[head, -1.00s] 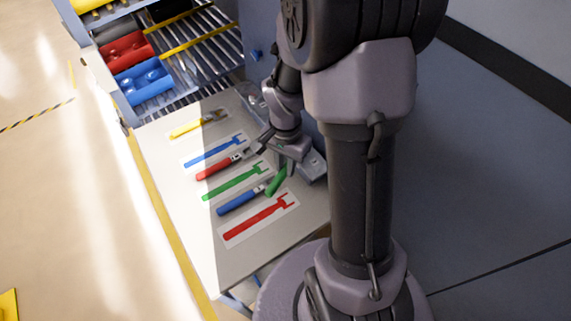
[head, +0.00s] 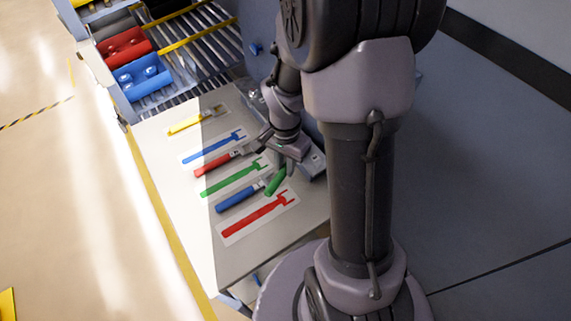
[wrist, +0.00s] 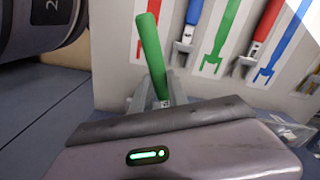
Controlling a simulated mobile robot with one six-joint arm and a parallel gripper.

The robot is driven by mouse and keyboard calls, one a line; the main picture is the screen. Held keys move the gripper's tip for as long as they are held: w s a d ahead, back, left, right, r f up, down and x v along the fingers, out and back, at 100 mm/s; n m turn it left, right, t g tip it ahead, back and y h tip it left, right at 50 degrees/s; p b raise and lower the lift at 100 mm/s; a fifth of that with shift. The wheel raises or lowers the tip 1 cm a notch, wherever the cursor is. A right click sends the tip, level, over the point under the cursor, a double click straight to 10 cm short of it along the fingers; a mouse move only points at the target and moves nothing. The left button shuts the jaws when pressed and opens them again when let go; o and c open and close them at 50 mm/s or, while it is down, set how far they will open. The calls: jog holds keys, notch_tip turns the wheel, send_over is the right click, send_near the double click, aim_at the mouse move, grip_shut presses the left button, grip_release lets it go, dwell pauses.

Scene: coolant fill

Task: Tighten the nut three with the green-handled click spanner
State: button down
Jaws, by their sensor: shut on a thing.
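My gripper (head: 283,162) is shut on the green-handled click spanner (head: 276,181), over the right side of the pale table. In the wrist view the green handle (wrist: 150,52) stands up from between the jaws (wrist: 158,95), tilted a little to the left. The spanner's head is hidden by my gripper. Painted tool shapes mark the table top, and the green shape (head: 232,179) is bare. Nut three cannot be made out in either view.
On the table (head: 250,265) lie a yellow-handled spanner (head: 184,127), a red-handled one (head: 213,165) and a blue-handled one (head: 237,198). Red (head: 123,47) and blue (head: 143,78) bins sit on a roller rack behind. A yellow-edged floor lies left.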

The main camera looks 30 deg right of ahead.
jog(key=shift+w+a+m+b, duration=0.25)
jog(key=shift+w+m+b, duration=0.15)
jog(key=shift+w+m, duration=0.25)
jog(key=shift+w+a+m+b, duration=0.15)
jog(key=shift+w+m+b, duration=0.25)
jog(key=shift+w+m, duration=0.35)
jog(key=shift+s, duration=0.15)
jog(key=shift+w+a+m+b, duration=0.1)
jog(key=shift+w+m+b, duration=0.3)
jog(key=shift+w+m, duration=0.4)
jog(key=shift+s, duration=0.15)
